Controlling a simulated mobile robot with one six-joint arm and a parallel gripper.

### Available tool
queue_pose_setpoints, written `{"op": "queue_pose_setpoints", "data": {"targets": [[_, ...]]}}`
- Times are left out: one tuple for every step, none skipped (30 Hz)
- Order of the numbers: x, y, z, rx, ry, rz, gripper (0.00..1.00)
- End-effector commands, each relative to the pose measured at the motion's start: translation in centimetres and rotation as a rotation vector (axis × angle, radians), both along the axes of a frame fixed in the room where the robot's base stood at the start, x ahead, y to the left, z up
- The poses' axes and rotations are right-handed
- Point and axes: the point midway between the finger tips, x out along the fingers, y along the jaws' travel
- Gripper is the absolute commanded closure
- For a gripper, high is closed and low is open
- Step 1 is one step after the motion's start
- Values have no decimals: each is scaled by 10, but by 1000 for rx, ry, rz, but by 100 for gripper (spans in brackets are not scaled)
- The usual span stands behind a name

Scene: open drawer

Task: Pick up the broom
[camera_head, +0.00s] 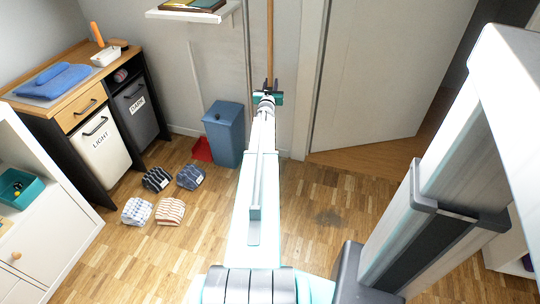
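A thin wooden pole (270,38), which looks like the broom's handle, stands upright against the wall just left of the door frame. Its lower part is hidden behind my gripper and arm, and no bristles show. My arm stretches out from the bottom of the view towards it. My gripper (270,85) is at the lower end of the visible part of the handle, in line with it. Two small dark fingers point towards the wall. I cannot tell whether they are around the handle, in front of it or touching it.
A blue bin (225,135) and a red dustpan (202,149) stand left of my arm. Several folded cloths (170,211) lie on the floor. The door (385,65) is at the right.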

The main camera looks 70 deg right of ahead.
Motion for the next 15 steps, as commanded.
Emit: {"op": "queue_pose_setpoints", "data": {"targets": [[0,0,0,0,0,0,83],[0,0,0,0,0,0,88],[0,0,0,0,0,0,95],[0,0,0,0,0,0,100],[0,0,0,0,0,0,100],[0,0,0,0,0,0,100],[0,0,0,0,0,0,100],[0,0,0,0,0,0,100],[0,0,0,0,0,0,100],[0,0,0,0,0,0,100],[0,0,0,0,0,0,100],[0,0,0,0,0,0,100],[0,0,0,0,0,0,100],[0,0,0,0,0,0,100],[0,0,0,0,0,0,100]]}}
